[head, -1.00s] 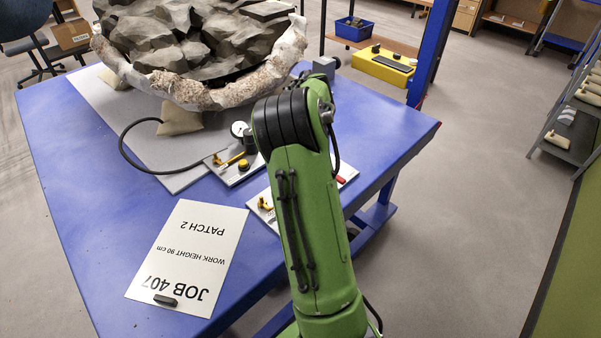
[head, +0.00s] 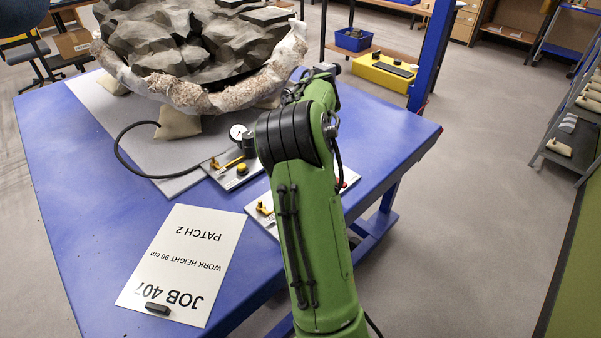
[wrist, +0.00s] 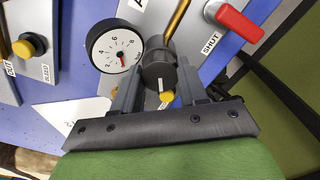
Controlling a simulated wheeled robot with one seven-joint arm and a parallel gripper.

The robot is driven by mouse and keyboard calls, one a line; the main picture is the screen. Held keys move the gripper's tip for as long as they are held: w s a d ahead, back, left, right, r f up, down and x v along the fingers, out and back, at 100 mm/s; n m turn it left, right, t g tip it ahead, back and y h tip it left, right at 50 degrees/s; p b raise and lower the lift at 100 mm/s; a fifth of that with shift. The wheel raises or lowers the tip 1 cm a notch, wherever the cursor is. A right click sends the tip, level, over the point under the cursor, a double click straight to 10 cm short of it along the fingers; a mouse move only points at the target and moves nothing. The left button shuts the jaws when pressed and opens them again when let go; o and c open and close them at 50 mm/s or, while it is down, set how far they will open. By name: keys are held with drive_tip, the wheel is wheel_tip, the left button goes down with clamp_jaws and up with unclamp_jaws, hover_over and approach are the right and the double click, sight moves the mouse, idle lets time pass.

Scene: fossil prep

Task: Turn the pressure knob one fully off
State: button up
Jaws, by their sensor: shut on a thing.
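A dark round knob (wrist: 158,72) with a white line and a yellow tip shows in the wrist view. My gripper (wrist: 160,84) is shut on it, with a grey finger on either side. A white dial gauge (wrist: 115,47) with a red needle stands just left of the knob. The knob's line runs roughly along the picture's vertical. In the head view my arm hides the gripper and the knob. I cannot read the knob's own label.
A red lever (wrist: 240,23) beside the word SHUT lies right of the knob. A yellow BLEED button (wrist: 23,48) is on the panel to the left. A job sheet (head: 182,262) lies on the blue table (head: 75,215). A large jacketed fossil (head: 200,45) stands behind.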

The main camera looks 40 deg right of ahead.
drive_tip(key=shift+w+r, duration=0.1)
drive_tip(key=shift+r, duration=0.05)
drive_tip(key=o, duration=0.8)
wheel_tip(320, 180, up, 16)
drive_tip(key=p, duration=0.8)
drive_tip(key=shift+f, duration=0.2)
